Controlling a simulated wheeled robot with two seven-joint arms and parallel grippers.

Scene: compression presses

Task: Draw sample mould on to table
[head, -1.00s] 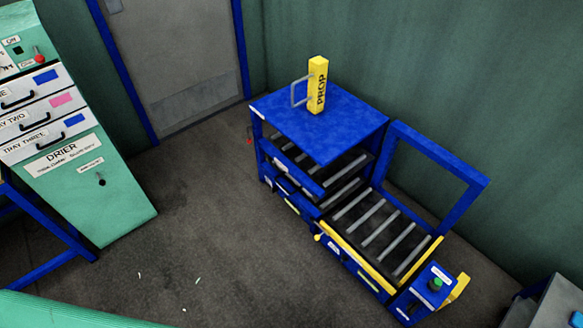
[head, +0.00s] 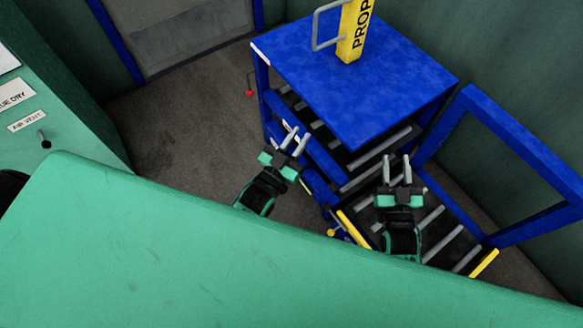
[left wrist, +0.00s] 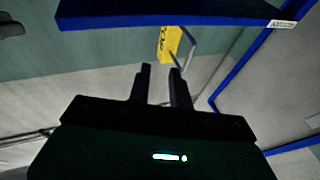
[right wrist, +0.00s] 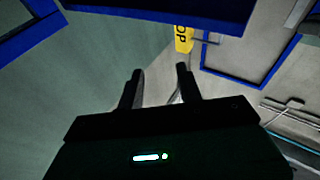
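I cannot make out a sample mould in any view. The blue press stand has a flat blue top (head: 350,80) and a roller table (head: 430,218) with grey bars at its front. My left gripper (head: 293,137) is open and empty, in front of the stand's left side. My right gripper (head: 397,170) is open and empty, appearing over the rollers. The left wrist view shows the left fingers (left wrist: 160,82) apart with nothing between them. The right wrist view shows the right fingers (right wrist: 160,82) likewise. The stand's inside is mostly hidden under its top.
A yellow block marked PROP (head: 355,30) with a grey handle stands on the blue top. A blue upright frame (head: 520,150) rises at the right. The green drier (head: 60,110) is at the left. A large green surface covers the lower head view. Floor (head: 190,120) shows left of the stand.

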